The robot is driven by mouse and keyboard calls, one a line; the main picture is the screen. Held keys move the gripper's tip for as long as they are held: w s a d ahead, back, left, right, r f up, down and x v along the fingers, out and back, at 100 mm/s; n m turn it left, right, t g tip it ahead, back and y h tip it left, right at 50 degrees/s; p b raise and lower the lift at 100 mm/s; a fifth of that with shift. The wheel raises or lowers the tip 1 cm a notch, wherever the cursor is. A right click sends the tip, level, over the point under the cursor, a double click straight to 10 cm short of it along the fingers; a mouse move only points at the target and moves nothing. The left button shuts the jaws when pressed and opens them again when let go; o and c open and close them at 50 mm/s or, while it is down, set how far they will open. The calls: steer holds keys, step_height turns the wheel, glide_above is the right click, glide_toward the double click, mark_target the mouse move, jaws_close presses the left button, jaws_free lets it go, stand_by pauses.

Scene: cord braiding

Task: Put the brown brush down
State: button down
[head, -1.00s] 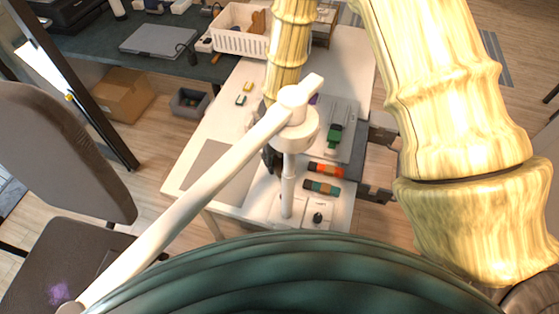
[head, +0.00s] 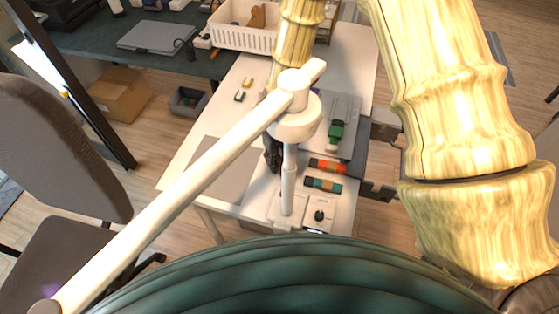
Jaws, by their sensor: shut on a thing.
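My gripper (head: 273,154) shows only as a dark shape low over the white table (head: 352,62), at the end of my arm. It is largely hidden behind the white jointed lamp. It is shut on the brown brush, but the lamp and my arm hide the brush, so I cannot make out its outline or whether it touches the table.
The white lamp (head: 296,104) stands in front of my gripper. Right of it are a green tool (head: 336,134) on a grey tray and two rolls, orange (head: 327,165) and teal (head: 323,185). A grey mat (head: 222,170) lies bare at left. A white basket (head: 240,38) stands behind.

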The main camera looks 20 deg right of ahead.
mark_target(278, 156)
steer(key=c, duration=0.9)
jaws_free()
steer(key=shift+f, duration=0.1)
step_height(278, 156, up, 12)
steer(key=shift+r+b, duration=0.15)
steer(key=shift+b, duration=0.15)
